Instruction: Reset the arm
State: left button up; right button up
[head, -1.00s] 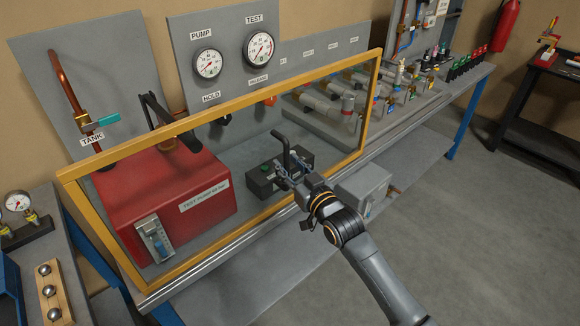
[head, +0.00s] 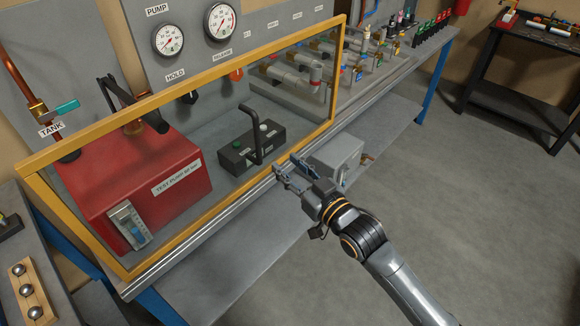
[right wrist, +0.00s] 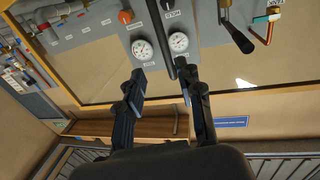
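My right gripper (head: 287,168) is open and empty in the head view, its arm coming in from the lower right. It is in front of the bench, to the lower right of a black bent handle (head: 257,135) and apart from it. In the right wrist view, the two fingers of my right gripper (right wrist: 162,74) are spread apart. A dark bar shows beyond and between them there. My left gripper is in neither view.
Behind the guard are a red test pump (head: 140,185) and a black box (head: 235,158) with buttons. A grey box (head: 337,157) sits on the lower shelf near my right gripper. A dark table (head: 515,90) stands at the far right. The floor (head: 450,190) on the right is clear.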

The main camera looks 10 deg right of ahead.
dwell(0.3)
jog(key=s+d+f+m+g+h+b, duration=0.1)
jog(key=d+f+g+h, duration=0.15)
jog(key=f, duration=0.95)
jog(key=d+f+m+g+h+b, duration=0.1)
jog(key=d+f, duration=0.2)
jog(key=f, duration=1)
jog(key=s+d+f+g+h+b, duration=0.15)
jog(key=s+f, duration=0.25)
jog(key=f, duration=0.4)
jog(key=s+d+f+g+h, duration=0.1)
jog(key=s+d+f+g, duration=0.15)
jog(key=s+f, duration=0.4)
jog(key=s+d+f+g+h+b, duration=0.1)
jog(key=s+d+f+g, duration=0.1)
jog(key=s+f, duration=0.65)
jog(key=s+d+f+g, duration=0.2)
jog(key=s+f, duration=0.6)
jog(key=f, duration=0.2)
jog(key=s+f+g, duration=0.2)
jog(key=s+f, duration=0.1)
jog(key=s, duration=0.6)
jog(key=s+f+g+b, duration=0.1)
jog(key=s+f, duration=0.3)
jog(key=s, duration=0.6)
jog(key=shift+s+d+m+g+h, duration=0.25)
jog(key=shift+d+m+g+h, duration=0.1)
jog(key=shift+m+h, duration=0.05)
jog(key=shift+f, duration=0.1)
